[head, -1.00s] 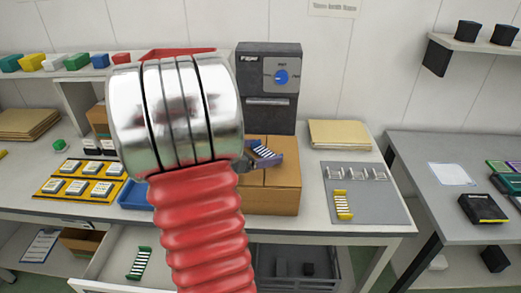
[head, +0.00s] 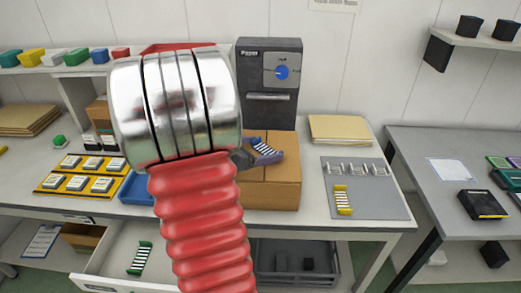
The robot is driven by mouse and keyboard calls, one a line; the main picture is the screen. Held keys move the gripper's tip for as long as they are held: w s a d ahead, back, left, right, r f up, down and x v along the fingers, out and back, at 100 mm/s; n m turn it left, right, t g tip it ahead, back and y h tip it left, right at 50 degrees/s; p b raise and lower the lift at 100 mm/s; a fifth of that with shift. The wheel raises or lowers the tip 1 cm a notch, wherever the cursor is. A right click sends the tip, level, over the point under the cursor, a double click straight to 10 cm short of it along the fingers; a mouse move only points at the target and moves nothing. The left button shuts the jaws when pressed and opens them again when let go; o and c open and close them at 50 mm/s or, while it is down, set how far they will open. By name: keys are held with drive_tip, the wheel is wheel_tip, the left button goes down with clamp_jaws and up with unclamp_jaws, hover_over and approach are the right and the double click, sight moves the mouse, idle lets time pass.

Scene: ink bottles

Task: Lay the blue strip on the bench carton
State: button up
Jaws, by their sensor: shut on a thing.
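The bench carton (head: 272,187) is a brown cardboard box standing on the white bench in the middle of the head view. The blue strip (head: 267,153), a blue-violet piece with white bars, shows at the carton's top. My gripper (head: 246,157) is shut on the strip's left end. Most of the gripper is hidden behind my silver and red arm. I cannot tell whether the strip touches the carton top or is just above it.
A dark machine with a blue dial (head: 269,84) stands behind the carton. A grey mat (head: 381,200) with a yellow strip (head: 342,200) lies to the right. A yellow tray (head: 62,189) is at left. A green strip (head: 139,258) lies in the open drawer below.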

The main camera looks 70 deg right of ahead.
drive_tip(key=shift+f, duration=0.15)
drive_tip(key=o, duration=0.9)
drive_tip(key=shift+a, duration=0.1)
drive_tip(key=v, duration=1.3)
drive_tip(key=shift+w+a, duration=0.2)
